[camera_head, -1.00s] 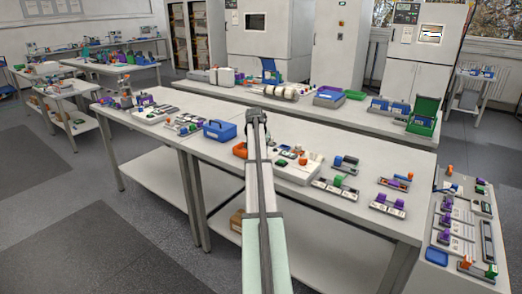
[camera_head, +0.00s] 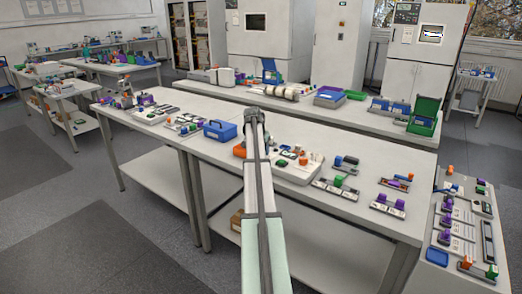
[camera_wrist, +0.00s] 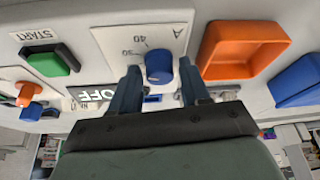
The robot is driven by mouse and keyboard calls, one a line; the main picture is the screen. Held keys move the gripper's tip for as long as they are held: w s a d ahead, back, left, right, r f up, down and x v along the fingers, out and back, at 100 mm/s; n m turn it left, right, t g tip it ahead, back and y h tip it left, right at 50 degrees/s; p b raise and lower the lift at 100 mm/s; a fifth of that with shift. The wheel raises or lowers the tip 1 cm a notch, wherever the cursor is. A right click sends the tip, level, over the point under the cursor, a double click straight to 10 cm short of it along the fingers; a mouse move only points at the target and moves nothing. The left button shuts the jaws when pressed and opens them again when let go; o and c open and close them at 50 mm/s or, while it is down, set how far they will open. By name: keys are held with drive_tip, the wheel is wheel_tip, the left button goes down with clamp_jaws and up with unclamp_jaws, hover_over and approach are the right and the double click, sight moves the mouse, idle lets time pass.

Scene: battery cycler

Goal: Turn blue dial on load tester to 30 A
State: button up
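In the wrist view the blue dial (camera_wrist: 159,66) sits on the white load tester panel (camera_wrist: 107,42). I cannot make out a pointer on the dial. My gripper (camera_wrist: 160,84) has its two dark fingers apart, one on each side of the dial, with small gaps showing; I cannot tell whether either touches. In the head view the load tester (camera_head: 300,170) is a low white box on the near bench; my arm hides my fingers and the dial.
In the head view a blue case (camera_head: 219,131) stands left of my arm. Small devices lie to the right.

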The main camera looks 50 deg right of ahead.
drive_tip(key=shift+o, duration=0.9)
drive_tip(key=w+v, duration=0.1)
drive_tip(key=v, duration=1.2)
drive_tip(key=shift+s+r, duration=0.4)
drive_tip(key=shift+s, duration=0.1)
